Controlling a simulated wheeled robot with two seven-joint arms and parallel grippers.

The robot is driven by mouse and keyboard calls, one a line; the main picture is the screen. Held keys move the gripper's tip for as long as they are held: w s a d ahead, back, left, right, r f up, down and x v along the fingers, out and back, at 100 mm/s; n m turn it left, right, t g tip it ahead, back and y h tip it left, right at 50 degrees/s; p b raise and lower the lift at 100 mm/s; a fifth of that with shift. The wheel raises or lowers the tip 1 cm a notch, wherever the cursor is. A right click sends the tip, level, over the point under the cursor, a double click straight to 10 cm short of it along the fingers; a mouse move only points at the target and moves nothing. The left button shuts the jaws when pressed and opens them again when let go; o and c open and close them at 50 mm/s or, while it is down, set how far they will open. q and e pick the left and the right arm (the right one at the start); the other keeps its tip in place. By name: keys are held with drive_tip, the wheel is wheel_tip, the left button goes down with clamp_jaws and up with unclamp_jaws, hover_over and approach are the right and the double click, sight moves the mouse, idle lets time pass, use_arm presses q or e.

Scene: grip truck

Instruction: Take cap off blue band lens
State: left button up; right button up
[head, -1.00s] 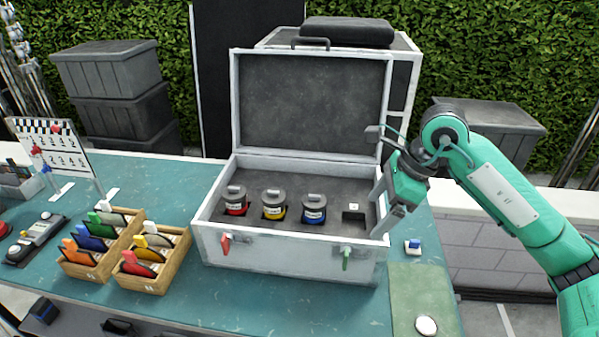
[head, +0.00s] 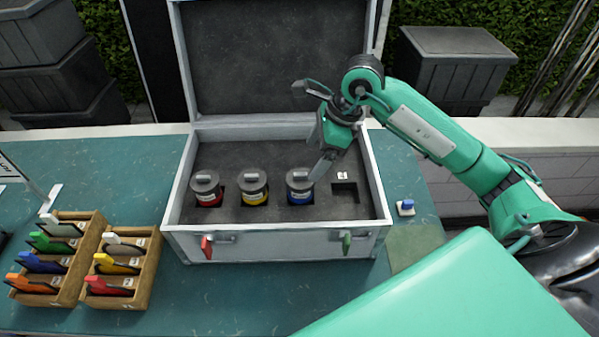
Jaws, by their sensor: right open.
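The blue band lens (head: 300,198) stands upright in the open case, rightmost of three lenses. Its dark round cap (head: 297,180) with a grey tab sits on top. My right gripper (head: 317,171) is open, just above and to the right of this cap, its fingers pointing down and left. The fingers overlap the cap's right edge in the picture; I cannot tell whether they touch it. The red band lens (head: 208,198) and yellow band lens (head: 254,198) stand to its left, also capped. My left gripper is not in view.
The case (head: 275,240) has raised walls and its lid (head: 275,60) stands open behind. An empty square slot (head: 345,193) is right of the blue lens. A small blue-topped item (head: 406,207) lies right of the case. Wooden boxes (head: 130,290) of coloured tabs stand left.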

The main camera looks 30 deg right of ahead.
sight(302, 174)
drive_tip(key=shift+w+a+f, duration=0.15)
drive_tip(key=shift+a+f, duration=0.1)
drive_tip(key=shift+f, duration=0.3)
drive_tip(key=shift+a+f, duration=0.1)
drive_tip(key=shift+f, duration=0.25)
drive_tip(key=shift+w+a+f+p, duration=0.15)
drive_tip(key=shift+f+p, duration=0.1)
drive_tip(key=shift+p, duration=0.35)
drive_tip(key=p+x, duration=0.2)
drive_tip(key=x, duration=0.1)
drive_tip(key=shift+w+f, duration=0.1)
drive_tip(key=shift+w, duration=0.05)
drive_tip(key=shift+a+f, duration=0.15)
drive_tip(key=shift+f, duration=0.45)
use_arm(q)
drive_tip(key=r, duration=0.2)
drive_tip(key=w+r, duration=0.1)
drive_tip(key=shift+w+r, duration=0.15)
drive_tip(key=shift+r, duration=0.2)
use_arm(e)
drive_tip(key=shift+w, duration=0.1)
drive_tip(key=c, duration=1)
